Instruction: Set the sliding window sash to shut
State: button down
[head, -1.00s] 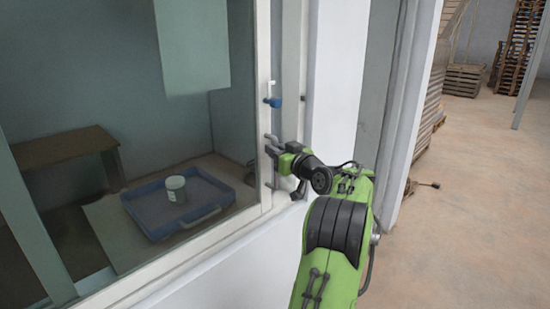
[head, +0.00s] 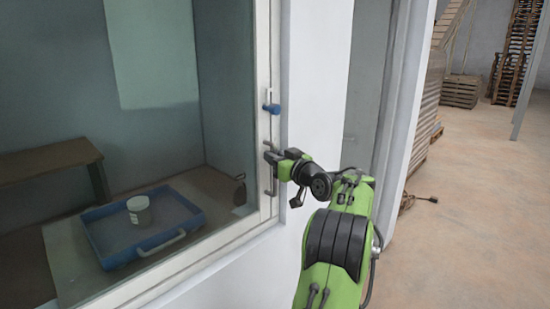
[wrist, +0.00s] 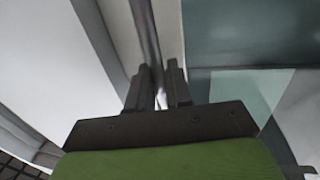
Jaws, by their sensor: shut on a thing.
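The window sash (head: 262,60) is a pale-framed glass pane filling the left of the head view. Its right-hand upright stands close against the white wall edge, with no clear gap visible between them. A grey vertical bar handle (head: 274,186) is on that upright. My gripper (head: 271,158) is shut on the bar. In the wrist view the bar (wrist: 147,35) runs down between the two fingers of my gripper (wrist: 160,82). A blue-knobbed latch (head: 271,108) sits on the upright above the handle. The fingers partly hide the handle.
Behind the glass, a blue tray (head: 100,259) holds a white jar (head: 139,210), and a brown bench (head: 40,163) stands to the left. White wall (head: 312,90) lies right of the window. Open floor (head: 480,200) stretches at the right, with stacked pallets (head: 460,91) farther back.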

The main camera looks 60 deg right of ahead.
jog(key=c, duration=1.4)
grip_release()
jog(key=shift+s+d+r, duration=0.1)
jog(key=shift+s+d, duration=0.05)
jog(key=shift+o, duration=0.9)
jog(key=shift+d, duration=0.2)
jog(key=shift+a, duration=0.1)
jog(key=b+v, duration=0.2)
jog(key=v, duration=1.3)
jog(key=shift+s+a, duration=0.2)
jog(key=shift+s, duration=0.1)
